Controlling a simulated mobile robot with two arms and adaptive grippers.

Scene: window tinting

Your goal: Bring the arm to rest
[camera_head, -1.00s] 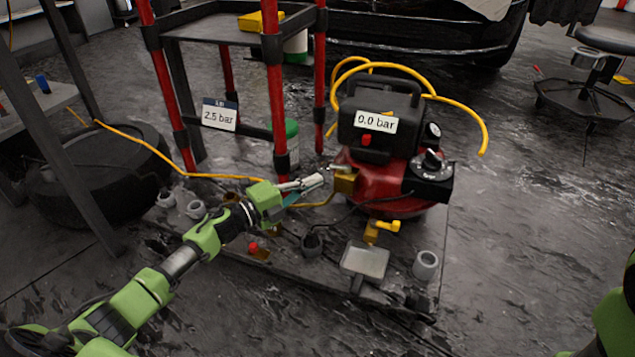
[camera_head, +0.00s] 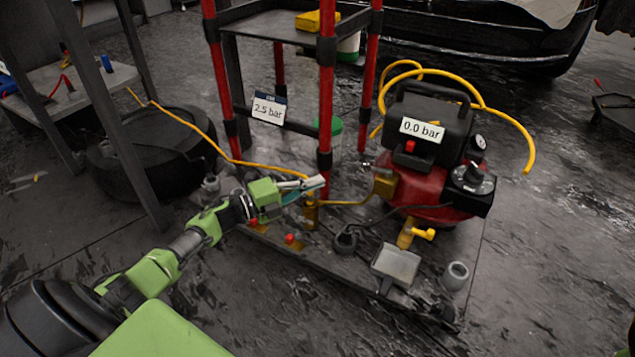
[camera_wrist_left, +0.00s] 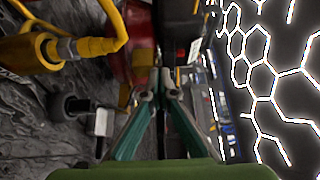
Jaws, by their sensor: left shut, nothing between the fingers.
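My left arm comes in from the lower left in the head view. Its gripper (camera_head: 312,186) is shut and empty, in front of the red rack post and to the left of the red compressor (camera_head: 412,185). In the left wrist view the two teal fingers of the left gripper (camera_wrist_left: 156,82) meet at their tips with nothing between them. The red tank also shows beyond them there. My right gripper is not in view; only a sliver of green shows at the lower right edge of the head view.
A yellow hose (camera_head: 184,124) runs behind my left gripper. The red-posted rack (camera_head: 327,95) stands close behind it. A low dark platform (camera_head: 345,275) carries the compressor, a grey pad (camera_head: 396,264) and a grey cup (camera_head: 456,275). A tyre (camera_head: 150,165) lies at left. Floor at lower right is clear.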

